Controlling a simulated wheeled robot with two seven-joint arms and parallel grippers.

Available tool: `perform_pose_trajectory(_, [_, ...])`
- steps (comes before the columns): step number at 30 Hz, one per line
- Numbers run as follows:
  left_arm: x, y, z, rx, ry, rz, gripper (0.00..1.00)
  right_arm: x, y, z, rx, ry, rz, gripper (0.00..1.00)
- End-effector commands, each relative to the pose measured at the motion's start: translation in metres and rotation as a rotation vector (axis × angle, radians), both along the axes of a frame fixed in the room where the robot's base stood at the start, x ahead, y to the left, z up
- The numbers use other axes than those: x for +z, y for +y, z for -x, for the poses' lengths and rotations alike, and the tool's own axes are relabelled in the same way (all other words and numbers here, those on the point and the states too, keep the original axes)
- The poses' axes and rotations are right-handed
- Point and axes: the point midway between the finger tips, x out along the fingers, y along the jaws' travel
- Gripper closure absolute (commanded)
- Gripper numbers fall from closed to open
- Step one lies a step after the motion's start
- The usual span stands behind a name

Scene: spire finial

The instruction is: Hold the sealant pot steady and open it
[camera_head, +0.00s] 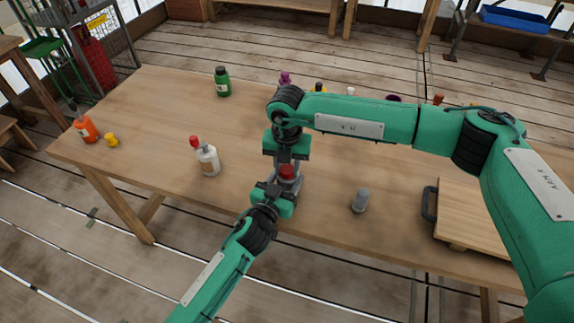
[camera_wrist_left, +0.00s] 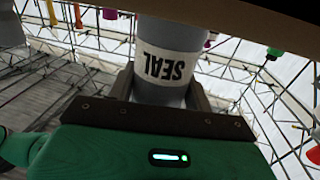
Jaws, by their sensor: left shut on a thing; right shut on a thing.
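The sealant pot (camera_wrist_left: 170,65) is grey with a white band reading SEAL, shown upside down in the left wrist view. In the head view its red lid (camera_head: 288,172) shows between my two grippers. My left gripper (camera_head: 284,187) comes from the near side and is shut on the pot's body; its fingers (camera_wrist_left: 162,92) lie on both sides of the pot. My right gripper (camera_head: 288,163) points down from above and is shut on the lid. The grippers hide most of the pot, and I cannot tell whether the lid has turned or lifted.
On the wooden table (camera_head: 160,110) stand a white bottle with a red cap (camera_head: 208,160), a green bottle (camera_head: 222,82), an orange bottle (camera_head: 86,128) and a grey cylinder (camera_head: 360,201). A wooden board (camera_head: 475,215) lies at right. My right arm hides several things behind it.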

Motion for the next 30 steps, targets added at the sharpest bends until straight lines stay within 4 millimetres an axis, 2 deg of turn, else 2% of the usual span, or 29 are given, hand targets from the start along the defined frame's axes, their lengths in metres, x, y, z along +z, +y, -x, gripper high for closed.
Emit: perform_pose_trajectory(30, [-0.0006, 0.0, 0.0002, 0.0, 0.001, 0.0, 1.0, 0.0015, 0.0007, -0.0001, 1.618, -0.002, 0.001, 0.93])
